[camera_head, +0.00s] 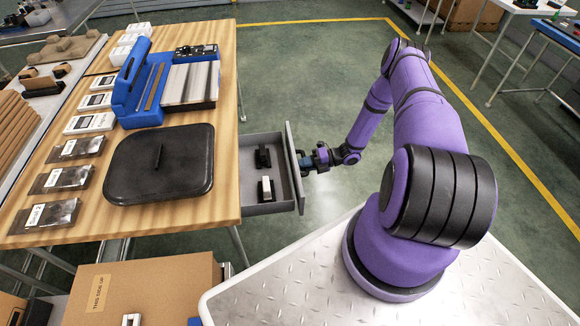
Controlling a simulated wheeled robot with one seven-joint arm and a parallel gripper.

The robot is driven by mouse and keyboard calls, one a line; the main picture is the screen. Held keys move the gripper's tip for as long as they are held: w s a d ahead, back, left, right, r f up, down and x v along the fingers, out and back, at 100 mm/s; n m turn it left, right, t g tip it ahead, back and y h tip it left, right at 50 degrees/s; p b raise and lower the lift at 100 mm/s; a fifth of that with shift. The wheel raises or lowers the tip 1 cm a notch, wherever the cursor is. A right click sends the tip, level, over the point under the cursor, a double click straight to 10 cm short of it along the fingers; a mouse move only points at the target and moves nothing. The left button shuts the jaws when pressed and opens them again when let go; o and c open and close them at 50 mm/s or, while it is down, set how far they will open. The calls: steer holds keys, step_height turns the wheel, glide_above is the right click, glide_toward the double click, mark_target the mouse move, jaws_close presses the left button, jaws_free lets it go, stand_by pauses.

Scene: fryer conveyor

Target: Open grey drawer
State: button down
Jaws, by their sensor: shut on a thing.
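The grey drawer (270,208) stands pulled out from the right side of the wooden table (222,120), with its inside showing. Two small items lie in it, a black one (263,157) and a black-and-white one (266,188). My gripper (306,161) is at the outer face of the drawer front (293,165), about halfway along it. It is shut on the drawer's handle, which is mostly hidden behind the fingers.
On the table are a black lid-like tray (160,160), a blue machine with a metal bed (138,90), and several packets and white boxes along the left. A cardboard box (145,287) is below the table.

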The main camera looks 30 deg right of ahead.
steer(key=shift+f+v, duration=0.25)
steer(key=shift+v, duration=1)
steer(key=c, duration=1.1)
jaws_free()
steer(key=shift+o, duration=0.2)
steer(key=v, duration=1)
steer(key=shift+d, duration=0.35)
steer(key=shift+s, duration=0.15)
